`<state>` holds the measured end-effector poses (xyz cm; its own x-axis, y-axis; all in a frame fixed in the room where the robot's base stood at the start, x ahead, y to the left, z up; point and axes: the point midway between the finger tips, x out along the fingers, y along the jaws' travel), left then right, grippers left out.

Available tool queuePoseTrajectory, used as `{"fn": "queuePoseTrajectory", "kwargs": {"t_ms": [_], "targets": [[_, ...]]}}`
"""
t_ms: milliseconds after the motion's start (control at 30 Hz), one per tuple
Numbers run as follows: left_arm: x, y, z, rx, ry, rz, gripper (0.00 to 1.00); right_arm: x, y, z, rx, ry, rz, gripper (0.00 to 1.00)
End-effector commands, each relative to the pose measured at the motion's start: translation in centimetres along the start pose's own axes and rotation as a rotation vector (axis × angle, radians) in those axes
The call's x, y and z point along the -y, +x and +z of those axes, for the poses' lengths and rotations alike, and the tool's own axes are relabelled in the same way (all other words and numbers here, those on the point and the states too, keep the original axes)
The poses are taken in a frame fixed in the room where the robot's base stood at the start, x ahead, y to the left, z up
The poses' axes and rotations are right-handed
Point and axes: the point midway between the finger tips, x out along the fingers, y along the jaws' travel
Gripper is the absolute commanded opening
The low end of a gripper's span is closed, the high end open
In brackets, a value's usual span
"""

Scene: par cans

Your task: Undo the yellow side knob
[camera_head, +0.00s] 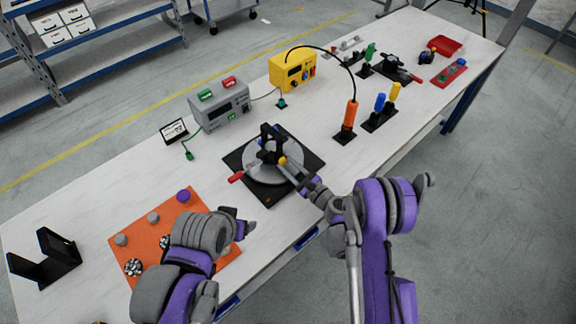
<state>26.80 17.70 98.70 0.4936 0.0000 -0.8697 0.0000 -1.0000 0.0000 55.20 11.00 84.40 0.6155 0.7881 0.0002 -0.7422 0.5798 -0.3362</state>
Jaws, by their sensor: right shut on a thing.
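A grey round fixture with a black bracket (271,140) sits on a black square base (262,191) in the middle of the table. The yellow side knob (283,160) is small and shows on the fixture's right side. My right gripper (291,169) reaches in from the lower right and is shut on the yellow knob. Its fingertips partly cover the knob. A red handle (236,177) sticks out at the fixture's left. My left gripper (243,224) is above the right edge of the orange mat, apart from the fixture; its finger gap is unclear.
The orange mat (172,212) holds several small round parts. A black stand (46,258) is at the far left. A grey power unit (219,105), a yellow box (292,72) and an orange-handled tool (349,115) stand behind the fixture. Bare table lies around the base.

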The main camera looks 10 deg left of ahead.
Motion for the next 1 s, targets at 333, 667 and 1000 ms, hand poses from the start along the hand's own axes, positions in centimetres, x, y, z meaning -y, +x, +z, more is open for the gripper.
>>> {"fn": "queuePoseTrajectory", "kwargs": {"t_ms": [333,667,1000], "targets": [[0.0,1.7,2.4,0.024,0.0,0.0,0.69,-0.2,-0.1,-0.3,-0.002,-0.207,-0.002,0.0],[0.0,1.8,2.4,0.024,0.0,0.0,0.69,0.0,0.0,0.0,0.0,-0.249,0.0,0.0],[0.0,1.8,2.4,0.024,0.0,0.0,0.69,0.0,0.0,0.0,0.0,-0.248,0.0,0.69]]}}
